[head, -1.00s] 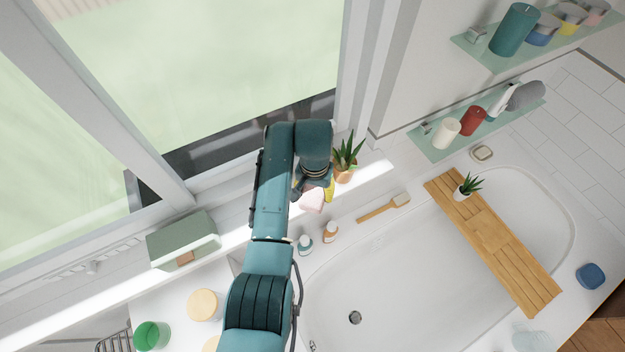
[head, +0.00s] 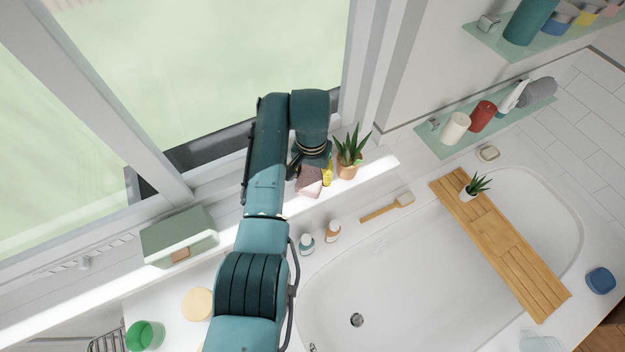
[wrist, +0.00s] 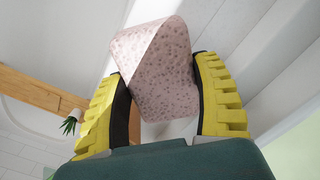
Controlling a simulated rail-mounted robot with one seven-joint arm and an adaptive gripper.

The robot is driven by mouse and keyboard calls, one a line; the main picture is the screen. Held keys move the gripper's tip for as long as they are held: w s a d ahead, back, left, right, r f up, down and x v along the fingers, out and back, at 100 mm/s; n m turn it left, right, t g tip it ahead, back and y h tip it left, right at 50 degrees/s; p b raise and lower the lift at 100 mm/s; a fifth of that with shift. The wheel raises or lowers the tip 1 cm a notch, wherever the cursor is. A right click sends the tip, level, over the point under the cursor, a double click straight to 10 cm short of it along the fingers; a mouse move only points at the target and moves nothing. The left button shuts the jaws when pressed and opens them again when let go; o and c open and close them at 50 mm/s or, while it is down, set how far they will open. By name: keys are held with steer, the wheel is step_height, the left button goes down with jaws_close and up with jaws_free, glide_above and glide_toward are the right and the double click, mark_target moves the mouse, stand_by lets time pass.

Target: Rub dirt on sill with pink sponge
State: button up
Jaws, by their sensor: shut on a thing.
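The pink sponge (wrist: 155,70) is a speckled block held between the two yellow-ridged fingers of my gripper (wrist: 165,100) in the wrist view. In the head view the sponge (head: 309,181) shows just below my gripper (head: 318,172), over the window sill (head: 375,167), left of a potted plant. I cannot tell whether the sponge touches the sill. No dirt is clearly visible; my arm and the sponge hide part of the sill.
A potted aloe (head: 348,152) stands on the sill close to the right of my gripper. A green box (head: 180,237) sits further left.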

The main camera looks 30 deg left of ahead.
steer(key=shift+r+p, duration=2.5)
steer(key=shift+r, duration=0.55)
